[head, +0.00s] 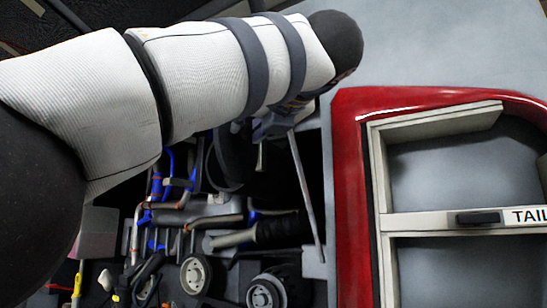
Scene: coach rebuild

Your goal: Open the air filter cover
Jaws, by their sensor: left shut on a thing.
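My left arm reaches in from the upper left in a white sleeve. My left gripper (274,124) hangs below its dark wrist, mostly hidden by the arm, and is shut. A thin grey piece (307,200), seen nearly edge-on, runs down and slightly right from the gripper over the open engine bay. It looks like the air filter cover, standing steeply tilted; its hinge and the grip itself cannot be made out clearly. My right gripper is not in view.
The engine bay holds blue and copper pipes (170,200), a dark cylinder (275,230) and round pulleys (194,274). A red-rimmed frame (347,200) with pale dividers and a "TAIL" label (527,215) stands at the right. A bare grey surface (440,45) lies behind it.

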